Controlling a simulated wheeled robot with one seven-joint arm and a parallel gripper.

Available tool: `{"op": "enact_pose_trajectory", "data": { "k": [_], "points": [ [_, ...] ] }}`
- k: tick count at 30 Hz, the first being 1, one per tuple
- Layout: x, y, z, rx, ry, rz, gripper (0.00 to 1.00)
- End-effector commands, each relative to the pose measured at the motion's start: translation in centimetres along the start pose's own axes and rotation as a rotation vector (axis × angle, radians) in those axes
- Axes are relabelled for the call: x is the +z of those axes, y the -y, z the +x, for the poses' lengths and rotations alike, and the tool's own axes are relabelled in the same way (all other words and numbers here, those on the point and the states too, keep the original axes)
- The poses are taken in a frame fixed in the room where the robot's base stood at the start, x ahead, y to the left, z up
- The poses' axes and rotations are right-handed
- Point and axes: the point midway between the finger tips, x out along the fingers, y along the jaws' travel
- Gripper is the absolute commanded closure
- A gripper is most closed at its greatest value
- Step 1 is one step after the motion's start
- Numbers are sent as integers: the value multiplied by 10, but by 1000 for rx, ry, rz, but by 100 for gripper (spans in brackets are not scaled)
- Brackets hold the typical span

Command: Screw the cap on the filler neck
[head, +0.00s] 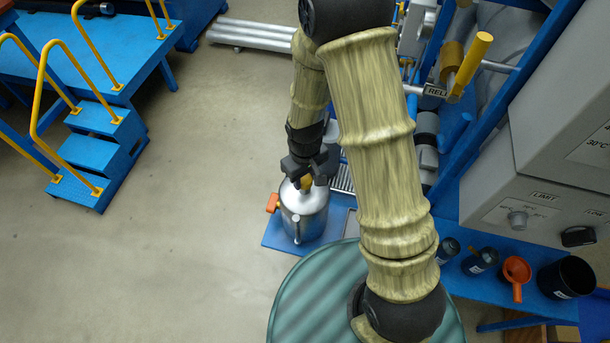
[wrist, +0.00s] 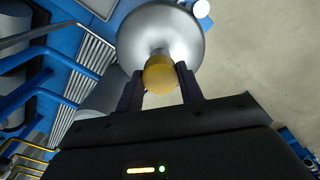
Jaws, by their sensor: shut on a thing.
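A silver metal can (head: 304,215) stands on a blue platform, with an orange part at its left side. A yellow cap (wrist: 160,74) sits at the top of the can, and it also shows small in the head view (head: 304,182). My gripper (wrist: 162,84) is shut on the cap, one dark finger on each side of it. In the wrist view the silver can (wrist: 160,32) lies directly beyond the cap. The filler neck is mostly hidden by the cap and fingers, so I cannot tell how far the cap is seated.
A blue bench (head: 520,262) at the right holds dark cups, an orange funnel (head: 516,272) and a black pot (head: 567,277). A grey control box (head: 535,205) stands above it. Blue steps (head: 92,150) with yellow rails are at the left. The floor between is clear.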

Motion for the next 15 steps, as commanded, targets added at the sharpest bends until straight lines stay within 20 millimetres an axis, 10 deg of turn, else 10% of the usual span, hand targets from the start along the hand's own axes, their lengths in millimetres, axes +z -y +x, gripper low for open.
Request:
{"op": "enact_pose_trajectory", "data": {
  "k": [15],
  "points": [
    [0, 0, 9, 0, 0, 0, 88]
  ]
}}
